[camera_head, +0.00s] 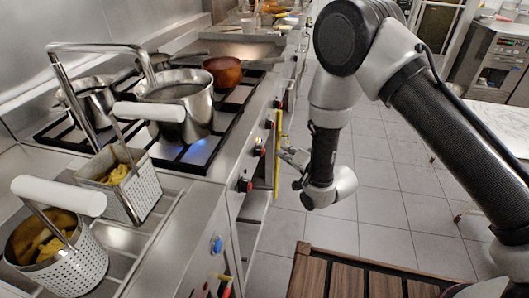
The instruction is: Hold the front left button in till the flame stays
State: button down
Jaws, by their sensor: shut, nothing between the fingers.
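The stove's front panel (232,160) carries a row of black knobs with red marks, among them the nearest knob (245,185) and another knob (259,151) behind it. I cannot tell which control is the front left button. My gripper (287,155) is small in view, shut and empty, pointing left at the panel beside the yellow rail. I cannot tell whether its tips touch anything. A blue flame glow (200,150) shows under the front of the steel pot (180,92).
A vertical-looking yellow rail (277,160) runs along the panel front. Perforated fry baskets (60,262) with yellow food and a blue knob (217,244) are nearer. A copper pot (222,72) stands farther back. A wooden slatted top (345,275) is at lower right. Tiled floor (385,190) is open.

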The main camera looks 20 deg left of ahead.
jog(key=shift+w+d, duration=0.1)
jog(key=shift+d, duration=1.15)
